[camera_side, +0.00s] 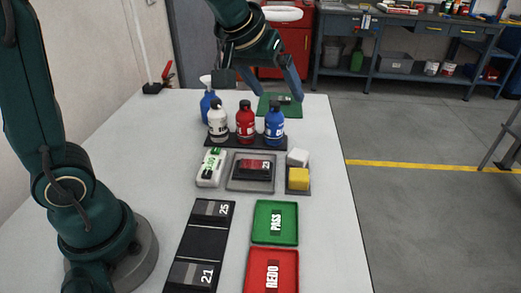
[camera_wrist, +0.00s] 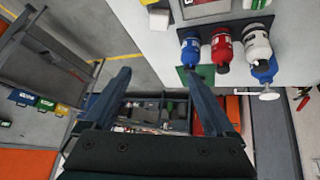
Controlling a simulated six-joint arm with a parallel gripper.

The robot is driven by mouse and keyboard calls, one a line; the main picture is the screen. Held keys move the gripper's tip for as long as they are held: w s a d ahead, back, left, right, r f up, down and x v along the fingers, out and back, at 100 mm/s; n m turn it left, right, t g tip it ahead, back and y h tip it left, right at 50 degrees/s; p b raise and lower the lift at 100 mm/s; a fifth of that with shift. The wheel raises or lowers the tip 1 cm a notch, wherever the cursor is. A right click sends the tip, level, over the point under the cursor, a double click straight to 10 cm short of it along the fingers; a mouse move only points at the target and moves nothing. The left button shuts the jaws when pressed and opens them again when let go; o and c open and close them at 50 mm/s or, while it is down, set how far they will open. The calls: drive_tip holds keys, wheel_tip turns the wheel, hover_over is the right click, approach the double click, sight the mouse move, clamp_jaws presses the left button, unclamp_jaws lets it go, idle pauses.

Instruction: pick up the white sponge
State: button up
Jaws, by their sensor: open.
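The white sponge (camera_side: 298,157) is a small white block at the back of a small grey tray (camera_side: 309,187), just behind a yellow block (camera_side: 298,178). In the wrist view the white sponge (camera_wrist: 158,20) shows near the top edge, beyond my fingertips. My gripper (camera_side: 262,92) is open above the far end of the table, behind the bottles and well away from the sponge. In the wrist view my gripper (camera_wrist: 155,74) has its two fingers spread with nothing between them.
White, red (camera_side: 245,122) and blue (camera_side: 275,122) bottles stand on a dark rack between my gripper and the sponge. A blue spray bottle (camera_side: 208,106) is behind them. A green mat (camera_side: 265,103) lies at the far edge. Green (camera_side: 262,236) and red trays lie nearer the camera.

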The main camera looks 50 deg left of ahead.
drive_tip(key=w+f+g, duration=0.1)
drive_tip(key=w+f, duration=0.5)
drive_tip(key=f, duration=0.1)
drive_tip(key=g, duration=0.2)
hover_over(299, 153)
drive_tip(key=s, duration=0.2)
drive_tip(key=f, duration=0.7)
drive_tip(key=shift+w+d+f, duration=0.1)
drive_tip(key=shift+d, duration=0.3)
drive_tip(key=shift+f, duration=0.35)
drive_tip(key=shift+x, duration=2.35)
clamp_jaws()
